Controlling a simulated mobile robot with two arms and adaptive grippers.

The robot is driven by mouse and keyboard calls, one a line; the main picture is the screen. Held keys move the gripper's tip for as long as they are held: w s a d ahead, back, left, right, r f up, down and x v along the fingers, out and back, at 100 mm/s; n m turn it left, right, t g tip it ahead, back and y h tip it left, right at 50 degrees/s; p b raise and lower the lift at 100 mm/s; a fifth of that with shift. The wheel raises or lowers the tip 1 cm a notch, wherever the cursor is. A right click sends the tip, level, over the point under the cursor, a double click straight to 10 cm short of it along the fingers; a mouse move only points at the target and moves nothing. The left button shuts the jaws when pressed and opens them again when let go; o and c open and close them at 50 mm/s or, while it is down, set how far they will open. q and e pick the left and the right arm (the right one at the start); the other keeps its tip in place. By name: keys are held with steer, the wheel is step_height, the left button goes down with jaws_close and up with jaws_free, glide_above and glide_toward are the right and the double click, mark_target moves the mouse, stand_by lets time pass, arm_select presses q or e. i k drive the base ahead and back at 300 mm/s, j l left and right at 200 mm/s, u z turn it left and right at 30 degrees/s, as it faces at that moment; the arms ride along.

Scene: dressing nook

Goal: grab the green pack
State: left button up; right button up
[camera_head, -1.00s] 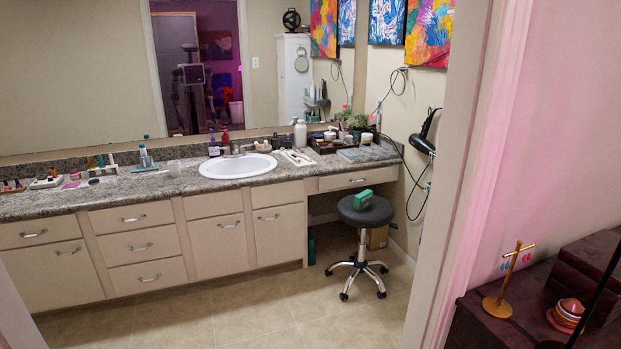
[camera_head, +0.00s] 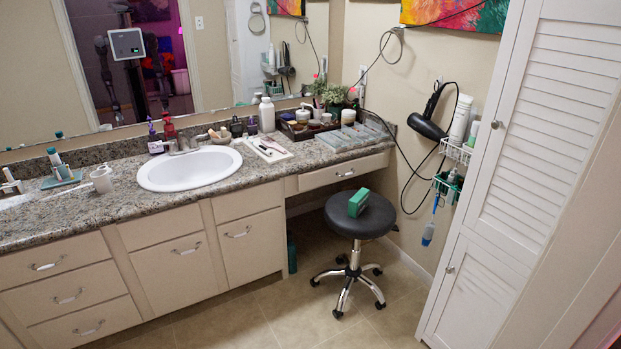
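The green pack (camera_head: 358,203) is a small green box. It lies on the round dark seat of the stool (camera_head: 374,222), near the middle of the seat. The stool stands on a chrome wheeled base in front of the open knee space under the right part of the counter. Neither of my grippers shows directly in the head view. My reflection in the mirror (camera_head: 127,44) is partial, and no gripper state can be read from it.
The granite counter (camera_head: 110,212) with a white sink (camera_head: 190,168) runs along the back wall. A white louvred cabinet (camera_head: 540,130) stands at right. A hair dryer (camera_head: 427,127) and its cords hang on the wall. The tiled floor (camera_head: 250,318) before the stool is clear.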

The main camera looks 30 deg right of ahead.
mark_target(359, 202)
steer(key=i+z, duration=0.3)
steer(key=i+j+z, duration=0.3)
steer(key=i, duration=0.15)
steer(key=i+j+z, duration=0.1)
steer(key=i+z, duration=0.25)
